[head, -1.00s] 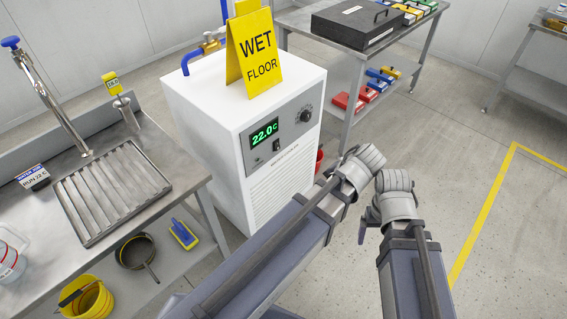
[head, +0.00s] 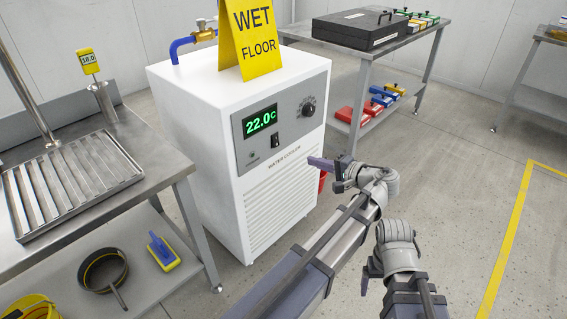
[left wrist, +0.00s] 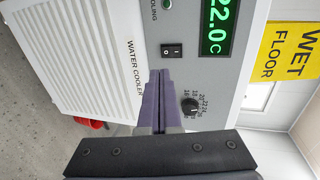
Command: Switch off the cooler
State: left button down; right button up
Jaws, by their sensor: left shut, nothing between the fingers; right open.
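The water cooler (head: 285,195) is a white box with a grey panel. Its green display (head: 260,120) reads 22.0C, and it shows in the left wrist view (left wrist: 215,27). The black rocker switch (head: 275,141) sits below the display; it also shows in the left wrist view (left wrist: 172,51). A small green lamp (head: 251,155) is beside it. My left gripper (head: 316,162) is shut and empty, in front of the cooler and right of the switch. In the left wrist view its fingertips (left wrist: 160,73) appear close to the switch; contact cannot be told. My right gripper (head: 368,279) is open, lower right.
A dial knob (head: 308,106) is on the panel's right. A yellow wet floor sign (head: 252,38) stands on the cooler. A steel sink bench (head: 160,172) is at left, and a table (head: 400,45) with a black case (head: 360,27) is behind. The floor at right is clear.

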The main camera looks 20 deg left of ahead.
aim_at(277, 144)
pick_arm(q)
jog(key=shift+w+f+y+b, duration=0.4)
jog(key=shift+w+y+b, duration=0.2)
jog(key=shift+w+b, duration=0.35)
pick_arm(e)
notch_tip(277, 144, down, 3)
jog(key=shift+f, duration=0.1)
pick_arm(q)
jog(key=shift+s+t, duration=0.15)
jog(key=shift+t, duration=0.15)
jog(key=b+x, duration=0.2)
jog(key=x, duration=1.2)
jog(key=shift+f, duration=0.1)
pick_arm(e)
jog(key=shift+f, duration=0.95)
